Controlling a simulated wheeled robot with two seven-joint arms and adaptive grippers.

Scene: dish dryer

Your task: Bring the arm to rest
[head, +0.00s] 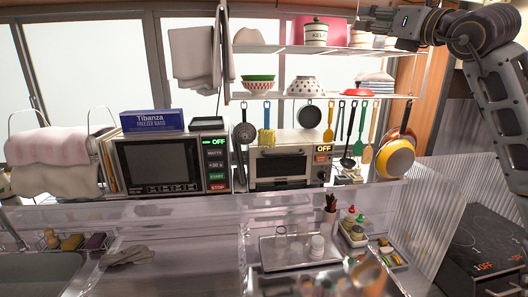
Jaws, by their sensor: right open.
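My right arm comes in from the right edge and is raised high. Its right gripper (368,19) is at the upper right, pointing left, in front of the upper shelf. The gripper is open, and I see nothing held between its fingers. My left gripper is not in view.
Wall shelves (290,49) hold bowls and hanging utensils. A microwave (158,163) and a toaster oven (280,162) stand on the ledge. A tray (268,257) with jars lies below. A sink (40,272) is at left, a cooktop (485,240) at right.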

